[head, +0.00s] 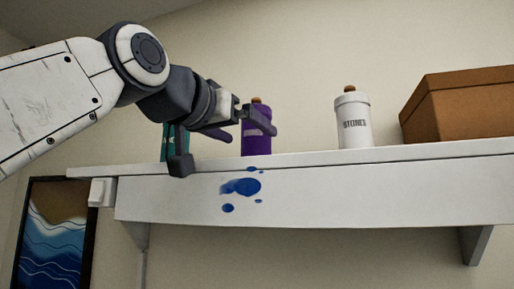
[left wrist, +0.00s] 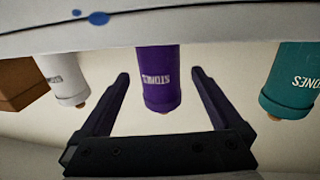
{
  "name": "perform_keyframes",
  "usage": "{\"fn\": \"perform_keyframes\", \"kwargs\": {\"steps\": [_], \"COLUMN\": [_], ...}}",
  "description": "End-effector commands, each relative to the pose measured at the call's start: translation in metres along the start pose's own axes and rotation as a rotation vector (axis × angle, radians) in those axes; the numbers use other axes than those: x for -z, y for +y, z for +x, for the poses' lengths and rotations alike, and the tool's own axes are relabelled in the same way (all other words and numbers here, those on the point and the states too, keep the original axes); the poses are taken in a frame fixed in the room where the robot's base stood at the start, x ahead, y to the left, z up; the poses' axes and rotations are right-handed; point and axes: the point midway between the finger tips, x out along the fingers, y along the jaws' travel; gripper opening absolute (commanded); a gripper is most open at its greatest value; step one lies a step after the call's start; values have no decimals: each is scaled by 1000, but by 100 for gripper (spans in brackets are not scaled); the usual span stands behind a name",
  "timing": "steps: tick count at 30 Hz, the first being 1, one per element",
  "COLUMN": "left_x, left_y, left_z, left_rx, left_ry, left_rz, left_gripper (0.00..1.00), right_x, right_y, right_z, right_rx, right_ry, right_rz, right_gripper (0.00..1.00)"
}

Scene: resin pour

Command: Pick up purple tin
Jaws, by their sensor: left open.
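The purple tin (head: 256,144) stands upright on the white shelf, with a brown knob on top. My left gripper (head: 240,128) is in front of its upper part in the head view and hides some of it. In the left wrist view, which is upside down, the purple tin (left wrist: 158,78) with the label "STONES" shows between the two open fingers (left wrist: 158,75). My right gripper is in neither view.
A teal tin (head: 168,143) stands left of the purple one, partly behind my left arm. A white tin (head: 353,122) and a brown box (head: 460,105) stand to the right. The white shelf (head: 400,185) has blue paint spots on its front. A framed wave picture (head: 52,235) hangs below left.

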Motion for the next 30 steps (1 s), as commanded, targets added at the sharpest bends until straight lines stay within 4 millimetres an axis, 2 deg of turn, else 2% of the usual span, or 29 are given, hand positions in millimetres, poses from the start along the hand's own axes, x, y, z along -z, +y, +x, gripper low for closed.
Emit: {"fn": "perform_keyframes", "kwargs": {"steps": [9, 13, 19, 23, 24, 26, 30], "left_x": [0, -2, -3, -3, -3, -3, -2], "left_y": [0, 1, 1, 1, 1, 1, 1], "left_z": [44, 52, 52, 52, 52, 52, 52], "left_rx": [-3, -3, -5, -5, -5, -5, -5], "left_ry": [-4, -2, -1, -1, -1, -1, 0], "left_rz": [0, 0, 0, 0, 0, 0, 1], "left_gripper": [100, 100, 100, 50, 35, 12, 12], "right_x": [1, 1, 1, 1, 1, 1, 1], "right_y": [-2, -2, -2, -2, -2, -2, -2], "right_z": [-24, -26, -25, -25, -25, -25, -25], "right_rx": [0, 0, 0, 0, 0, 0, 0], "right_ry": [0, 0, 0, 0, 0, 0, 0], "right_rz": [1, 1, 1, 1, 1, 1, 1], "right_gripper": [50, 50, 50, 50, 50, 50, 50]}}
